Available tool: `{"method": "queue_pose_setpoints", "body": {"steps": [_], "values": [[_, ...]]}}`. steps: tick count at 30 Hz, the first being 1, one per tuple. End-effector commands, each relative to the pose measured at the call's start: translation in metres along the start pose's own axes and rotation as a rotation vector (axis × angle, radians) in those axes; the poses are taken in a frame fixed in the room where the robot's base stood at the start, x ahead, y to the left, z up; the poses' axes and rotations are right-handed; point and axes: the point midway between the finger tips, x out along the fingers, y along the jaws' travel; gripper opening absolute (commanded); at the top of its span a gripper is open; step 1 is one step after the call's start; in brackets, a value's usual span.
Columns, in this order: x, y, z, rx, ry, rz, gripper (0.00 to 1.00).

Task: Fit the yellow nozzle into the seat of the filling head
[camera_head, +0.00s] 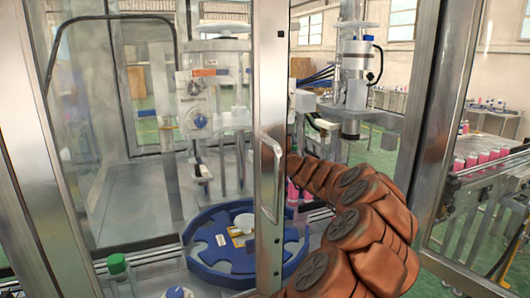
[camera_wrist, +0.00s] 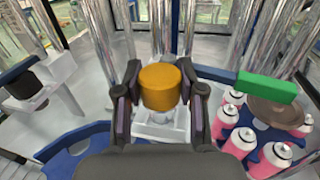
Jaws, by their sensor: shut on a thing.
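The yellow nozzle (camera_wrist: 160,88), a short orange-yellow cylinder, is in the middle of the wrist view. My gripper (camera_wrist: 161,84) is shut on it, with one dark finger on each side. A pale metal block with a clear round part (camera_wrist: 165,125) shows just below and behind the nozzle; I cannot tell whether they touch. The seat of the filling head is not clearly made out. In the head view, a column with a dark lower end (camera_head: 351,125) hangs behind my arm. My gripper and the nozzle are hidden there behind the door frame.
A metal door frame (camera_head: 270,120) with a handle stands before my arm. A blue notched wheel (camera_head: 205,258) lies on the machine deck. Pink cans with white tops (camera_wrist: 240,145) stand at the right in the wrist view, beside a green bar (camera_wrist: 266,87). Shiny upright posts (camera_wrist: 110,28) crowd the back.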

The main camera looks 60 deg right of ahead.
Motion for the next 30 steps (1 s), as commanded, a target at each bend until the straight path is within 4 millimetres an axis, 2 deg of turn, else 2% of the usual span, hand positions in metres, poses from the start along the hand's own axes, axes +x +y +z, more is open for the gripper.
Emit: {"method": "queue_pose_setpoints", "body": {"steps": [9,10,17,18,30], "values": [[0.0001,0.0002,-0.0052,0.0,-0.001,0.0,0.0],[0.0,0.0,-0.0047,0.0,0.0,0.0,0.42],[0.0,-0.0003,-0.0051,0.001,0.0,-0.001,0.66],[0.0,-0.0003,-0.0051,0.001,0.0,-0.001,0.68],[-0.0062,-0.0006,-0.0047,0.002,0.0,-0.001,0.68]]}}
